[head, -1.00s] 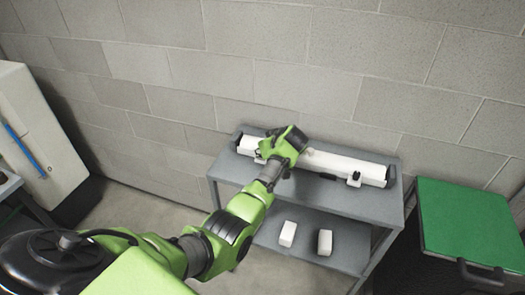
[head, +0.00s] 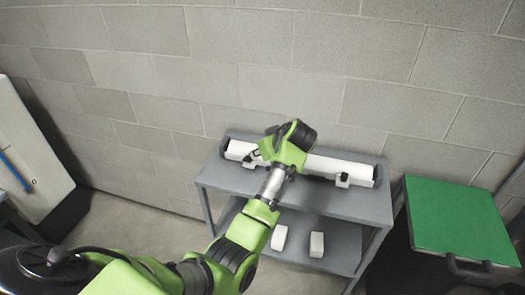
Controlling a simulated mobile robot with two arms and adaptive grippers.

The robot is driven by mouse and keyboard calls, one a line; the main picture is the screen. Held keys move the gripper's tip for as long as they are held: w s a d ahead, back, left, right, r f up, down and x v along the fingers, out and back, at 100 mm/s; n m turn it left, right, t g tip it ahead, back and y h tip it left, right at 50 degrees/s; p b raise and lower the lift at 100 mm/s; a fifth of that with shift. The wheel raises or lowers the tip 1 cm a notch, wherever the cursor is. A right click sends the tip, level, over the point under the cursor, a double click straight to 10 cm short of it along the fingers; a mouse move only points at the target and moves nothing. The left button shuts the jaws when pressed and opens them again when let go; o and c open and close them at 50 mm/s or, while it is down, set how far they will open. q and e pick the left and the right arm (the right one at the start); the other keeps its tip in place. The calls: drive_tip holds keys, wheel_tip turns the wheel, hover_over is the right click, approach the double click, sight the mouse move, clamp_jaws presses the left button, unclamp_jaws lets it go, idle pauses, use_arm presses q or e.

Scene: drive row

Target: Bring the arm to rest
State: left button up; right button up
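My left arm comes in from the lower left and reaches over the top of a grey shelf unit. My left gripper (head: 270,133) is at its far end, in front of the left half of a long white bar, mostly hidden by my green wrist. I cannot tell whether its fingers are open or shut, or whether it touches the bar. The white bar (head: 335,166) lies along the top shelf between dark end holders, with small black-and-white fittings on its front. My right gripper is not in view.
The grey shelf unit (head: 350,205) stands near a block wall. Two white blocks (head: 279,237) (head: 317,244) stand on its lower shelf. A green-topped box with a dark handle (head: 460,222) is at the right. A white panel (head: 35,165) leans at the far left. Bare floor lies between.

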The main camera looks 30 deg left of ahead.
use_arm(q)
drive_tip(key=shift+s+d+r, duration=0.25)
drive_tip(key=shift+d+r, duration=0.2)
drive_tip(key=shift+r, duration=0.05)
